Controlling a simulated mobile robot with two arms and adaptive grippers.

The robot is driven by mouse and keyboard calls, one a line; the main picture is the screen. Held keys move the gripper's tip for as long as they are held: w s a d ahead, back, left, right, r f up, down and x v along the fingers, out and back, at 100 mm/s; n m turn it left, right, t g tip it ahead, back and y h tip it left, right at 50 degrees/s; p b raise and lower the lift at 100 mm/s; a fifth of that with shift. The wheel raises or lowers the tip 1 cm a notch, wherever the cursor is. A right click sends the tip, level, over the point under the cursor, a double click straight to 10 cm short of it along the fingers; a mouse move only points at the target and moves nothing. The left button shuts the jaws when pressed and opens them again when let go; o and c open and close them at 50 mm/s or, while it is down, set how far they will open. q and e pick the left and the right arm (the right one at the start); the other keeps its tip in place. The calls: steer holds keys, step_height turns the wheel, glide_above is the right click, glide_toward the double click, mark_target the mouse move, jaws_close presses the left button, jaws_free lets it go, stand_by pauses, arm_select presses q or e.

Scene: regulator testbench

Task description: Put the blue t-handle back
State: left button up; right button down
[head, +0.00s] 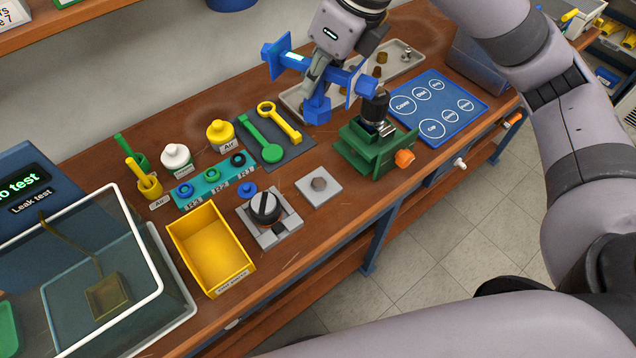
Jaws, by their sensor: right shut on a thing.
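My right gripper (322,84) reaches down from the top middle of the head view. It is shut on the blue t-handle (318,109), whose blue parts show around and below the fingers. The t-handle is above the bench, just left of the green vise (368,150). The fingers hide part of it, and I cannot tell whether its lower end touches anything. A dark regulator body (375,108) stands upright in the vise, close to the right of the t-handle. My left gripper is not in view.
A blue mat with labelled circles (452,128) lies right of the vise. A grey tray (408,60) with small parts is behind. Wrenches on a dark mat (285,152), bottles, a yellow bin (190,240) and a clear tank (95,270) stand to the left.

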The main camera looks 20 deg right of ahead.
steer(key=shift+d+f+p, duration=0.15)
steer(key=shift+f+p, duration=0.2)
steer(key=shift+f, duration=9.3)
steer(key=shift+f, duration=0.3)
steer(key=c, duration=1.6)
jaws_free()
steer(key=shift+d+r, duration=0.1)
steer(key=shift+r, duration=0.45)
steer(key=v, duration=1.1)
steer(key=shift+s+r, duration=0.15)
steer(key=shift+r, duration=0.05)
